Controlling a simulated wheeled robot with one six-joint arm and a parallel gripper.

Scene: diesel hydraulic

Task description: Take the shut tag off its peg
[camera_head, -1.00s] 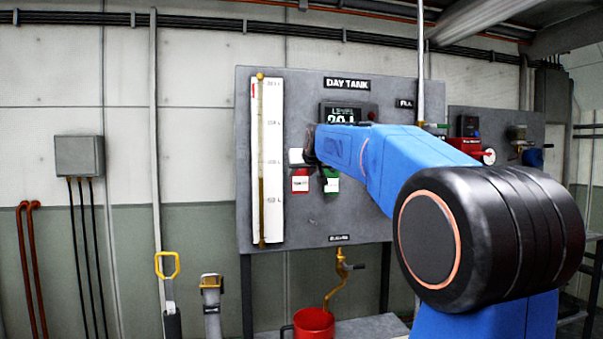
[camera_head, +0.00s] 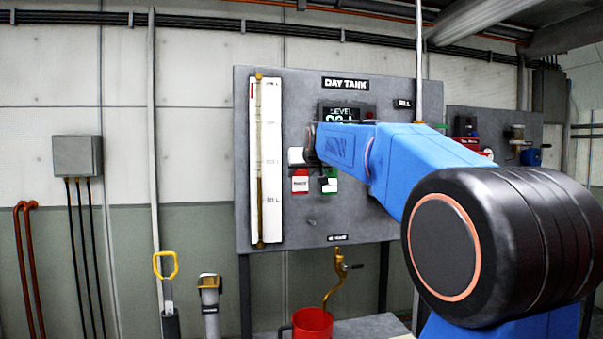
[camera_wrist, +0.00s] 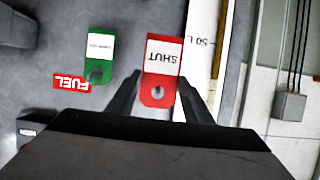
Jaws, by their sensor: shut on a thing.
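The red shut tag (camera_wrist: 163,72), with a white label reading SHUT, lies between the two dark fingers of my gripper (camera_wrist: 158,97) in the wrist view. My gripper is shut on it. A round hole or peg end shows near the tag's lower end; I cannot tell whether the peg is still through it. In the head view the red tag (camera_head: 300,183) is below the wrist, against the grey board, and my arm hides the fingers. A green tag (camera_wrist: 98,55) with a white label hangs beside it on a dark peg, apart from my fingers.
The grey board (camera_head: 350,215) carries a white level scale (camera_head: 271,200) close to the red tag. A red FUEL label (camera_wrist: 72,83) is near the green tag. A red bucket (camera_head: 312,325) and brass tap (camera_head: 338,280) are below.

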